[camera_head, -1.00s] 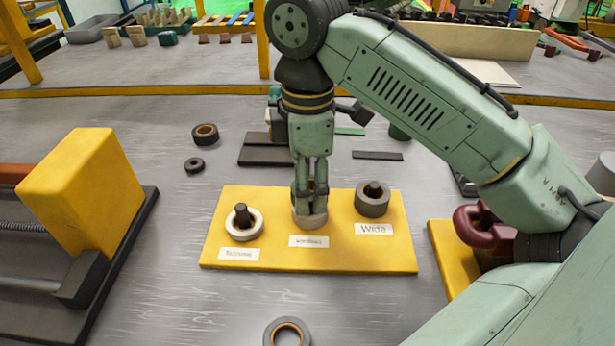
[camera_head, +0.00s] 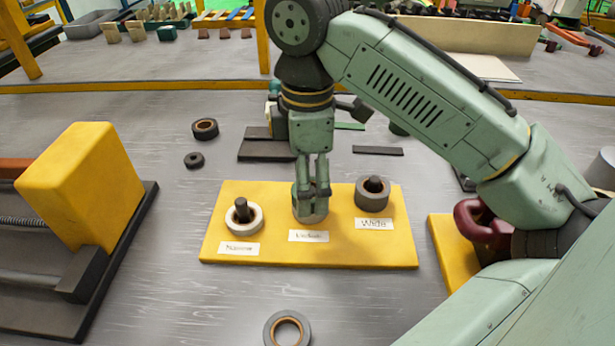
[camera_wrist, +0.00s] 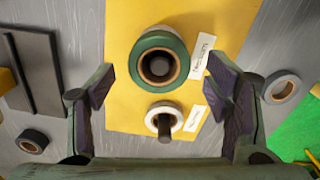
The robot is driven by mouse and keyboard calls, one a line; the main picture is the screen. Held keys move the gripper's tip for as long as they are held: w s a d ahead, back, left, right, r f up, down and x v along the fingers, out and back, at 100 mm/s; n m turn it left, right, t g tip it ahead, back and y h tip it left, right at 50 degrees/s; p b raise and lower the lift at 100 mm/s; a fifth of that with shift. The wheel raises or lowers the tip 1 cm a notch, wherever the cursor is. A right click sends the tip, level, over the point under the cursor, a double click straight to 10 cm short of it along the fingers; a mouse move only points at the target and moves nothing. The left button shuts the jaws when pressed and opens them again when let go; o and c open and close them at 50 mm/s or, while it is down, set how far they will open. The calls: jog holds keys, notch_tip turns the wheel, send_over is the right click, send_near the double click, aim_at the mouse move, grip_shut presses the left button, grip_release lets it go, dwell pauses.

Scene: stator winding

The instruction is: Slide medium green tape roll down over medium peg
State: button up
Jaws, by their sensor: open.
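The medium green tape roll (camera_wrist: 160,56) sits around the dark medium peg (camera_wrist: 160,66) in the wrist view, with the peg top showing inside its brown core. In the head view the roll (camera_head: 311,212) is at the middle of the yellow board (camera_head: 270,253), partly hidden by my fingers. My gripper (camera_wrist: 162,78) is open, with one dark finger pad on each side of the roll and a gap to it in the wrist view. In the head view my gripper (camera_head: 312,190) is directly above and around the middle peg.
A white roll (camera_head: 243,222) sits on the left peg and a grey roll (camera_head: 374,192) on the wide peg. Loose rolls lie at the front (camera_head: 287,329) and back left (camera_head: 204,129). A yellow block (camera_head: 80,190) stands at the left.

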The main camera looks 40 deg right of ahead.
jog(key=shift+r, duration=0.15)
notch_tip(320, 180, up, 7)
jog(key=shift+r, duration=0.15)
dwell(0.8)
